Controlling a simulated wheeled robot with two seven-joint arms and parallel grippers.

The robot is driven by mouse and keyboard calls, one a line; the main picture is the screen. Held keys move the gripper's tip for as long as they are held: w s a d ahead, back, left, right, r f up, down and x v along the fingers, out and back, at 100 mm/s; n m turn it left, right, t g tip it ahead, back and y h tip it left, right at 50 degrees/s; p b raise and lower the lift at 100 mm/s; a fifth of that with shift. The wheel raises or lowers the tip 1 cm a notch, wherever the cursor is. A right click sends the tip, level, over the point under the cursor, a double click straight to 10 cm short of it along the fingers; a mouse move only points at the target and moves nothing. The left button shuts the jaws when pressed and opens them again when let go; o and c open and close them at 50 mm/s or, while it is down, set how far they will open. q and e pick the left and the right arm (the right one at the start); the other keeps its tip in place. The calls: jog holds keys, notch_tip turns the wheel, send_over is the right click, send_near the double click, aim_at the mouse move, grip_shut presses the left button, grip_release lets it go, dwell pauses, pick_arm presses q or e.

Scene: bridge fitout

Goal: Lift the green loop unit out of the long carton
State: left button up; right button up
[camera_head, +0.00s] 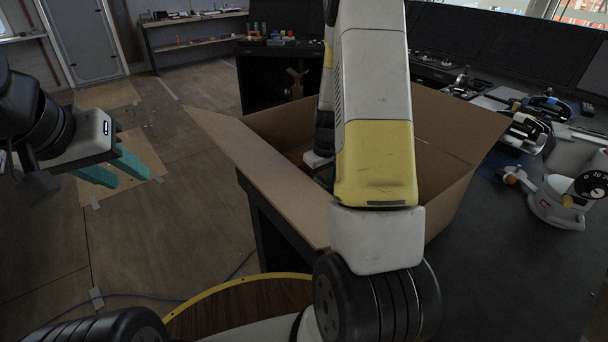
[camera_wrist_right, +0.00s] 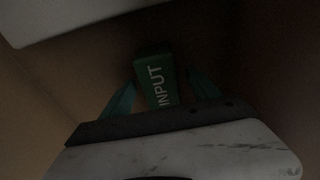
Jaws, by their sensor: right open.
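The long carton (camera_head: 455,185) stands open on a dark table, its flaps spread. My right arm reaches down into it and hides most of its inside in the head view. In the right wrist view, the green loop unit (camera_wrist_right: 157,82) lies in the dim carton, with white lettering "INPUT" on it. My right gripper (camera_wrist_right: 160,90) is open, with one teal finger on each side of the unit; contact cannot be told. My left gripper (camera_head: 118,170) hangs over the floor at the left, its two teal fingers apart and empty.
White instruments with a dial (camera_head: 565,200) and clamp-like devices (camera_head: 540,105) stand on the table right of the carton. Carton walls lie close around my right gripper. A shelf bench (camera_head: 195,30) stands at the back.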

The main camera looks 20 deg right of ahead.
jog(key=shift+f, duration=0.25)
dwell(0.3)
grip_shut()
notch_tip(320, 180, up, 11)
jog(key=shift+f, duration=0.2)
dwell(0.4)
notch_tip(320, 180, up, 11)
send_over(319, 182)
jog(key=shift+s+r, duration=0.15)
jog(key=shift+r, duration=0.3)
dwell(0.5)
jog(key=shift+s, duration=0.1)
